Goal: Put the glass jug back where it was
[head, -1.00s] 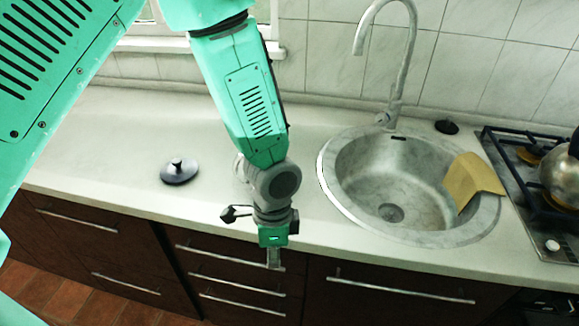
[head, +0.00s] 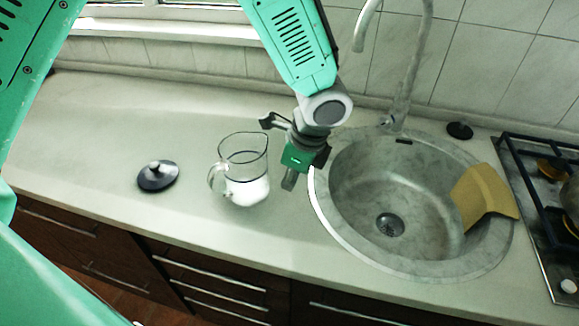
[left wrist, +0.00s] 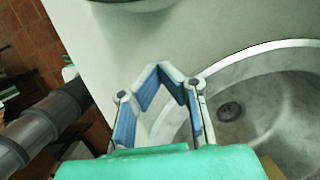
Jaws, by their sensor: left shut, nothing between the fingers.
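The glass jug (head: 246,158) stands upright on the counter, left of the sink. It is clear, with a handle on its left and a whitish lower part. My left gripper (head: 289,180) is just right of the jug, by the sink's left rim, and apart from the jug in the head view. In the left wrist view its fingers (left wrist: 160,78) meet at the tips with nothing between them. A grey curved edge at the top of that view is too cut off to name surely. My right gripper is not in view.
A dark lid with a knob (head: 157,176) lies left of the jug. The round sink (head: 350,215) has a tan cloth (head: 484,196) over its right rim and a tall faucet (head: 408,80) behind. A gas stove (head: 540,180) is at the right. The counter's left part is clear.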

